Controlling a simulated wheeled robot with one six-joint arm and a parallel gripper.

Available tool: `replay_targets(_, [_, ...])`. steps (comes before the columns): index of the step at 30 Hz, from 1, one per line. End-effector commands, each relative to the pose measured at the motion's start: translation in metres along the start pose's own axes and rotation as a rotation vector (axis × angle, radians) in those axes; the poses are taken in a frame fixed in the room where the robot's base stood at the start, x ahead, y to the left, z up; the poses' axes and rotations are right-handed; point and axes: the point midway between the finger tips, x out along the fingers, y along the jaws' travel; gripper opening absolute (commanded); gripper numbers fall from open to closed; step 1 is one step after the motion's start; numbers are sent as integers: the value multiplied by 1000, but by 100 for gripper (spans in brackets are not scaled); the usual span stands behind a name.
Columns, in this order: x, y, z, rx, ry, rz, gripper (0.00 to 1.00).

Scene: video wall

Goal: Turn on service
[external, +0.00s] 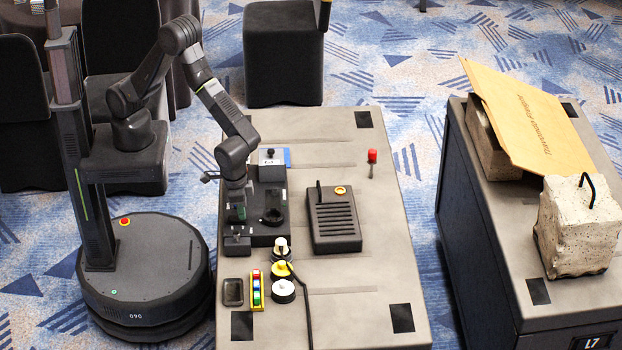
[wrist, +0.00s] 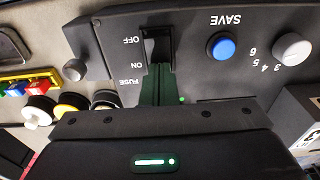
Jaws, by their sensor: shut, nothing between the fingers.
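A dark control panel (external: 268,236) lies along the left side of the table. In the wrist view the panel (wrist: 195,60) appears upside down, with a black switch (wrist: 157,42) beside the words OFF and ON. My gripper (wrist: 157,70) is shut and empty, its greenish fingertips at the switch's ON-side end. I cannot tell whether they touch it. In the external view my gripper (external: 237,218) points down over the panel's left part. The fingers and wrist hide part of the panel, and no label reading "service" is legible.
A blue SAVE button (wrist: 220,46) and a numbered grey knob (wrist: 292,49) are near the switch. A small green light (wrist: 182,99) glows beside my fingers. Round plugs (external: 282,290), a cable, a ridged black box (external: 334,219) and a red-topped item (external: 372,157) occupy the table.

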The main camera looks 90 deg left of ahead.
Motion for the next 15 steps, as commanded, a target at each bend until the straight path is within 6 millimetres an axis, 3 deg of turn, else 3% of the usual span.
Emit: replay_targets(15, [-1, -2, 19, 1, -8, -7, 0])
